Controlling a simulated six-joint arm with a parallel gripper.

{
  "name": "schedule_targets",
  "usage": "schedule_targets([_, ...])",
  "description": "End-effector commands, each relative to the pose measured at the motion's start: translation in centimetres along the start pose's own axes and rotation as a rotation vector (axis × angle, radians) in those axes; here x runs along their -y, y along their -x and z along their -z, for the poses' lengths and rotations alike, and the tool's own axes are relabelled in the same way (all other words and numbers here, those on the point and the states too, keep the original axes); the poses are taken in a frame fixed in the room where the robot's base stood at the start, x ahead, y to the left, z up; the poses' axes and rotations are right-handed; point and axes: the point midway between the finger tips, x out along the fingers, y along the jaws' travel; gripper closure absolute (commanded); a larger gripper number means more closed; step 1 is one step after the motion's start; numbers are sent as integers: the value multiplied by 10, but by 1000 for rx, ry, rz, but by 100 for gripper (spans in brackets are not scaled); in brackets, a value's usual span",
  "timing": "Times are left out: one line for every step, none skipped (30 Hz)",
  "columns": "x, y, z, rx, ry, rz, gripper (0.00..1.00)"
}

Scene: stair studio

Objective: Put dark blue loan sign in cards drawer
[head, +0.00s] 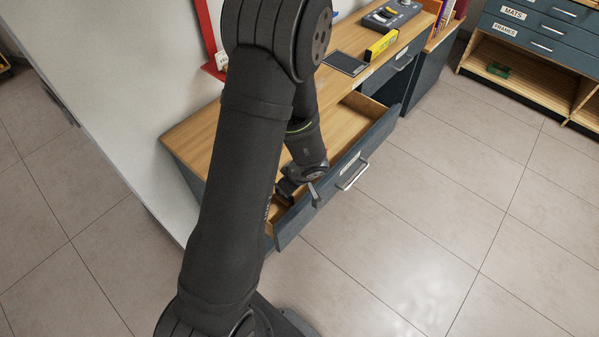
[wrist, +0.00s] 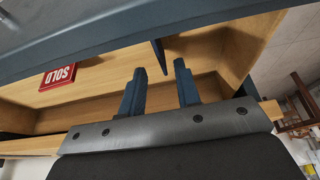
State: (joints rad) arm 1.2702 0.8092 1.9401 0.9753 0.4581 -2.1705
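A drawer (head: 375,135) is pulled out of the wood-topped desk; its label is too small to read. My gripper (head: 305,192) is at the drawer, by its front panel. In the wrist view my gripper (wrist: 158,88) has two dark blue fingers apart, with bare wood showing between them. A thin dark piece (wrist: 159,56) shows just beyond the fingertips, beside the drawer front; I cannot tell whether it is the dark blue loan sign seen edge-on. A red SOLD sign (wrist: 58,75) lies inside the drawer. No readable loan sign is in view.
The desk top holds a black flat panel (head: 345,63), a yellow box (head: 381,46) and a grey device (head: 392,14). A red frame (head: 208,38) stands at the wall. A cabinet with MATS and FRAMES drawers (head: 545,30) stands right. The floor in front is clear.

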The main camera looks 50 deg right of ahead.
Motion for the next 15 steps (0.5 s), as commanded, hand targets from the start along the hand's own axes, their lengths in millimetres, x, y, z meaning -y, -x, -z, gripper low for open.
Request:
schedule_targets([-1,10,0,-1,0,-5,70])
schedule_targets([-1,15,0,-1,2,-4,70])
schedule_targets([-1,22,1,-2,1,-5,70])
schedule_targets([-1,27,0,-1,1,-4,70])
schedule_targets([-1,32,0,-1,0,-5,70])
schedule_targets([-1,39,0,-1,0,-4,70])
schedule_targets([-1,44,0,-1,1,-4,70])
schedule_targets([-1,49,0,-1,1,-5,70])
schedule_targets([-1,56,0,-1,1,-5,70])
schedule_targets([-1,62,0,-1,0,-4,70])
schedule_targets([-1,67,0,0,1,-4,70])
schedule_targets([-1,74,0,-1,0,-6,70])
schedule_targets([-1,78,0,-1,2,-4,70])
schedule_targets([-1,83,0,-1,1,-5,70])
schedule_targets([-1,89,0,0,1,-5,70])
